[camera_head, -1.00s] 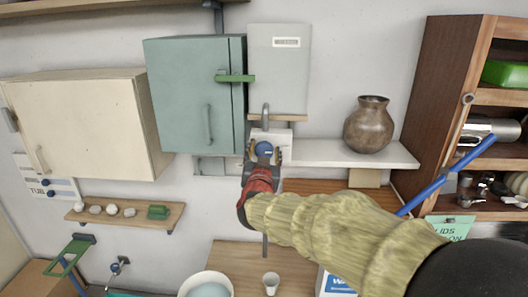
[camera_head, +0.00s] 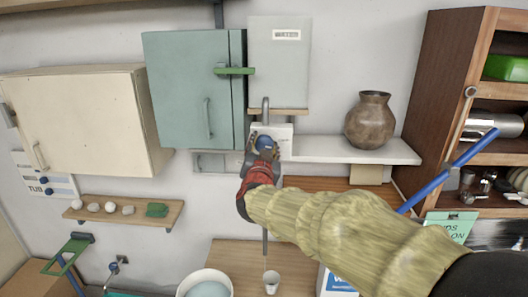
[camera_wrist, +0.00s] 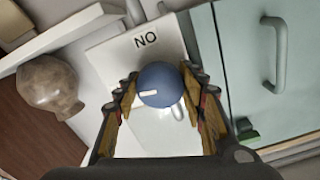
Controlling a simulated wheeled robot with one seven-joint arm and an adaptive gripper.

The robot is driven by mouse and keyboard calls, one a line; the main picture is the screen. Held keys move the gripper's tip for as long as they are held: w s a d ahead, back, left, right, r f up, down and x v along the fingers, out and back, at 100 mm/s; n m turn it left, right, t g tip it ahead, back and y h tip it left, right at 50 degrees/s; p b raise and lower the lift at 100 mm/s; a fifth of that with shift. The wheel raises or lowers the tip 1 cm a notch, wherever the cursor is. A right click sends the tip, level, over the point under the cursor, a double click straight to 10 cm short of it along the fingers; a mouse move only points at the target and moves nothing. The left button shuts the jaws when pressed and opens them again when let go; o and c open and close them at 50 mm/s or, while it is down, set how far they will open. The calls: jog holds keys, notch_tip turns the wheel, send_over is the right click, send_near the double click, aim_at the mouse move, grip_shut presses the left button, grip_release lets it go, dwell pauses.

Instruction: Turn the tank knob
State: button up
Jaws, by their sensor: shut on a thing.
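The tank knob (camera_head: 264,142) is a round blue knob with a white mark, on a white plate (camera_wrist: 108,50) fixed to the wall below the grey water tank (camera_head: 278,65). In the wrist view the knob (camera_wrist: 160,84) sits between the two fingers, and its white mark points to the left. The plate shows the letters "NO". My gripper (camera_head: 262,152) is shut on the knob, with a finger at each side of it. In the head view the fingers partly cover the knob and plate.
A brown vase (camera_head: 370,121) stands on a white shelf (camera_head: 345,150) to the right. A green cabinet (camera_head: 190,90) with a green latch (camera_head: 234,71) is close on the left. A white bucket (camera_head: 205,284) and a small cup (camera_head: 271,281) are below.

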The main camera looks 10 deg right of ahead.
dwell(0.3)
jog(key=o, duration=1.1)
jog(key=shift+o, duration=0.3)
jog(key=v, duration=1.2)
